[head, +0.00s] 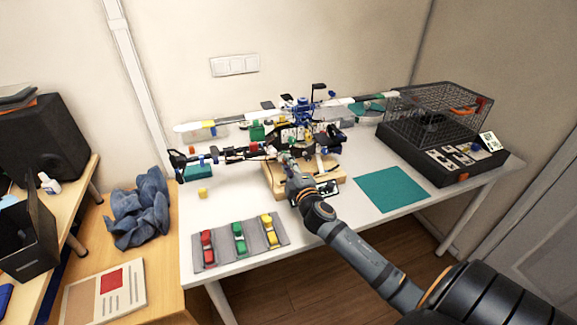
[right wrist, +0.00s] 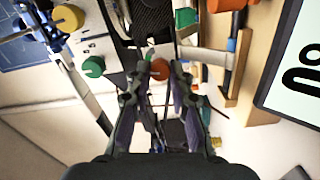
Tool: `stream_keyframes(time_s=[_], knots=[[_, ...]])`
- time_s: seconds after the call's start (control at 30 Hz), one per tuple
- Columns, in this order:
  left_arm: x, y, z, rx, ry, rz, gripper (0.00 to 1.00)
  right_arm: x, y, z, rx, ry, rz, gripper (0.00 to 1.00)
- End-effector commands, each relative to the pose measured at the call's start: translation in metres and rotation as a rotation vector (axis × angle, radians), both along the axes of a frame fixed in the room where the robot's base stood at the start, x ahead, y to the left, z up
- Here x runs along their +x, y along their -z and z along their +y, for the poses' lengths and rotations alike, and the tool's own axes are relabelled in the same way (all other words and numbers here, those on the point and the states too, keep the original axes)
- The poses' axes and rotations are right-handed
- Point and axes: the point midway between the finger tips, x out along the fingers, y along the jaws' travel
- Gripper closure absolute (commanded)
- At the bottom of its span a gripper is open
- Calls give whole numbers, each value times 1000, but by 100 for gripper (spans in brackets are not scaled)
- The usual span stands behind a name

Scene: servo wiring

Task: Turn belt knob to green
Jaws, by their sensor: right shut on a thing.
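My right gripper (head: 284,160) reaches the helicopter model (head: 303,112) above the wooden stand (head: 335,181) at the middle of the table. In the right wrist view my right gripper (right wrist: 160,70) is shut, with an orange-red knob (right wrist: 160,68) between its fingertips. A green knob (right wrist: 93,66) lies just left of the fingers, and a yellow knob (right wrist: 68,18) is farther up and left. I cannot tell which one is the belt knob; no pointer or colour mark is readable. My left gripper does not show.
A teal mat (head: 392,189) lies to the right. A black caged box (head: 440,150) stands at the right.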

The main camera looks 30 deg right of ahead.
Motion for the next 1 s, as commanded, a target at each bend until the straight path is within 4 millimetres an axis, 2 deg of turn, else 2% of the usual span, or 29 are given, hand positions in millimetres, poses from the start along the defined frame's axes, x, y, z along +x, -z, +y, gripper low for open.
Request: stream_keyframes(time_s=[0.03, 0.07, 0.2, 0.57, 0.67, 0.9, 1.0], knots=[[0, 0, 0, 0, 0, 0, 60, 0, 1, 0, -1, 2, 2, 100], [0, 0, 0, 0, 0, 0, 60, 0, 1, 0, -1, 2, 2, 76], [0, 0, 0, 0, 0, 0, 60, 0, 1, 0, -1, 1, 1, 57], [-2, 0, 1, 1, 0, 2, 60, -5, 0, 1, -3, 0, 2, 56], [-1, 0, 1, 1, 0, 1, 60, -19, 1, 5, -5, -3, 4, 56], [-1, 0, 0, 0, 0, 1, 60, -77, 2, 19, -6, -4, 6, 56], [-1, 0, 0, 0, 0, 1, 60, -96, 2, 24, -5, -3, 6, 56]])
